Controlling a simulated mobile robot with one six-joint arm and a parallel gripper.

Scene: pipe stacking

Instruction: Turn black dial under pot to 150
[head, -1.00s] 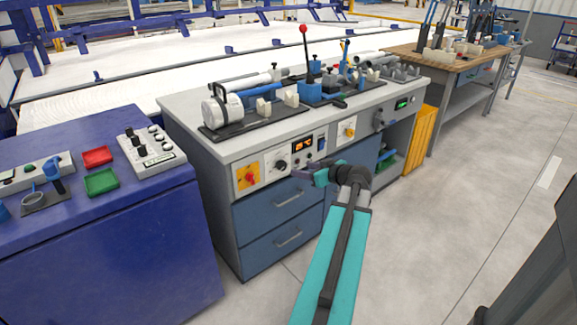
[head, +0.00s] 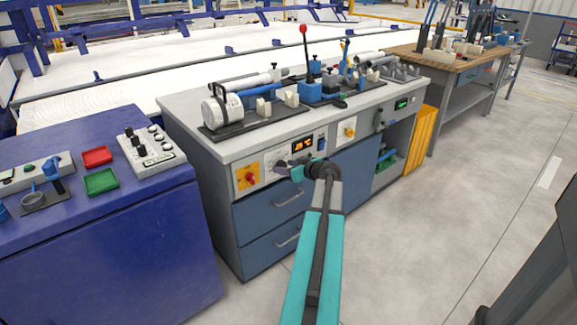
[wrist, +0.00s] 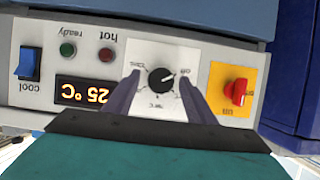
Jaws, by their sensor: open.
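The black dial (wrist: 161,80) sits on a white scale plate (wrist: 160,107) on the panel of the grey bench. In the wrist view, which shows the panel upside down, its white pointer line aims up and right, toward the "off" mark. My gripper (wrist: 158,88) is open, with one purple finger on either side of the dial; contact cannot be told. In the head view my gripper (head: 283,168) is at the panel front and hides the dial. The orange display (wrist: 84,92) reads 25 °C. No pot can be made out near the dial.
A red knob on a yellow plate (wrist: 235,92) is beside the dial. A blue rocker switch (wrist: 26,63), a green lamp (wrist: 68,49) and a red lamp (wrist: 106,54) share the panel. Blue drawers (head: 275,202) lie below.

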